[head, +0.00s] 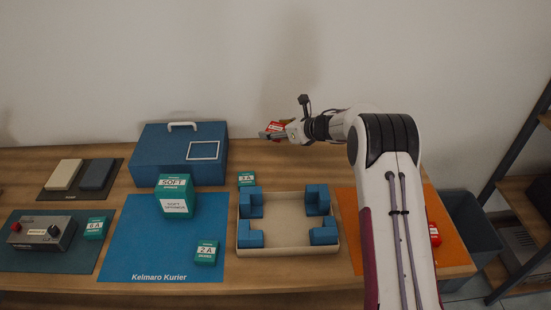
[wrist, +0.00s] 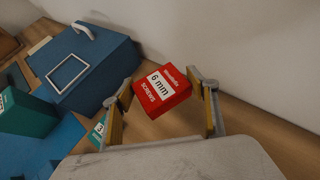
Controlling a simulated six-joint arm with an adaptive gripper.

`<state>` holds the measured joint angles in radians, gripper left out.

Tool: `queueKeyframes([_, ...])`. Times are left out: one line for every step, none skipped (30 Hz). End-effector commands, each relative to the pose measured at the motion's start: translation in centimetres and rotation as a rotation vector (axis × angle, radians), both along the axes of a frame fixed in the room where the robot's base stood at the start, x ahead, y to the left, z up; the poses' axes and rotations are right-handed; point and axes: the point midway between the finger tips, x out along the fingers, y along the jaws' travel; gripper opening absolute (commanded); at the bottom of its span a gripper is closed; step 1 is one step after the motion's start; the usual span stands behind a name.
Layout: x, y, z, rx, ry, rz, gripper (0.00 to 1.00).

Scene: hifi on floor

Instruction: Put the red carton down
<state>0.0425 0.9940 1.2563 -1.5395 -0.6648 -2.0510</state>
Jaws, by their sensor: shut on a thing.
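The red carton (wrist: 161,90), labelled "6 mm" and "SCREWS", is held between the two yellow-padded fingers of my gripper (wrist: 165,105) in the wrist view. The carton looks tilted in the wrist view. Its underside is hidden.
A blue case (head: 150,150) stands back left. Green cartons (head: 174,196) stand on the blue mat (head: 125,235). A tray (head: 285,252) with blue corner blocks lies front centre. Another red item (head: 435,235) is partly hidden by my arm on the orange mat (head: 450,240). Bare wood lies behind the tray.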

Motion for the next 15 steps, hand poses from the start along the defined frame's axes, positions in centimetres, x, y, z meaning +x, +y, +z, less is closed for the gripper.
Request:
queueKeyframes([0.0,0.0,0.1,0.001,-0.001,0.0,0.34])
queueKeyframes([0.0,0.0,0.1,0.0,-0.001,0.0,0.34])
queueKeyframes([0.0,0.0,0.1,0.0,-0.001,0.0,0.34])
queueKeyframes([0.0,0.0,0.0,0.001,0.0,0.001,0.34])
queueKeyframes([0.0,0.0,0.0,0.001,0.0,0.001,0.34])
queueKeyframes([0.0,0.0,-0.2,0.0,0.0,0.001,0.34])
queueKeyframes([0.0,0.0,-0.3,0.0,0.0,0.001,0.34])
queueKeyframes([0.0,0.0,-0.5,0.001,0.001,0.0,0.34])
queueKeyframes([0.0,0.0,-0.9,0.002,0.002,0.001,0.34])
queueKeyframes([0.0,0.0,-1.2,0.003,0.002,0.0,0.34])
queueKeyframes([0.0,0.0,-1.5,0.002,0.002,0.001,0.34])
queueKeyframes([0.0,0.0,-2.0,0.001,0.002,0.001,0.34])
queueKeyframes([0.0,0.0,-2.4,0.001,0.003,0.001,0.34])
queueKeyframes([0.0,0.0,-2.8,0.002,0.003,0.0,0.34])
queueKeyframes([0.0,0.0,-3.4,0.001,0.003,0.001,0.34])
